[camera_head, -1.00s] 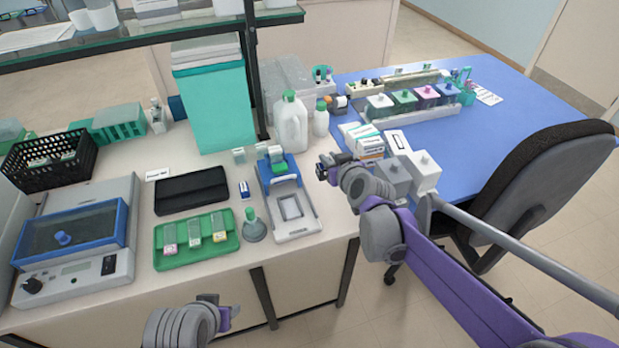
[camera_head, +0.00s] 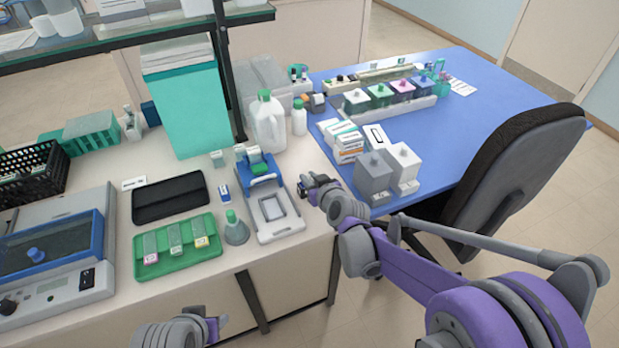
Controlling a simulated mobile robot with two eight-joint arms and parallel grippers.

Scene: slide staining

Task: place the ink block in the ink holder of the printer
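The printer (camera_head: 281,226), a grey and blue device with a pale framed plate at its front, stands near the front edge of the white bench. A small blue and white block (camera_head: 224,193) stands just left of it; it may be the ink block, but I cannot tell for sure. My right gripper (camera_head: 312,184) is just right of the printer, apart from it, with its fingers looking open and empty. My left gripper (camera_head: 216,325) is low in the view, in front of the bench, and its finger state is unclear.
A green slide tray (camera_head: 178,264), a black case (camera_head: 169,198) and a flask (camera_head: 236,232) are left of the printer. White bottles (camera_head: 267,127) stand behind it. Grey and white jars (camera_head: 374,178) stand on the blue table (camera_head: 460,135), with a chair (camera_head: 520,165) at right.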

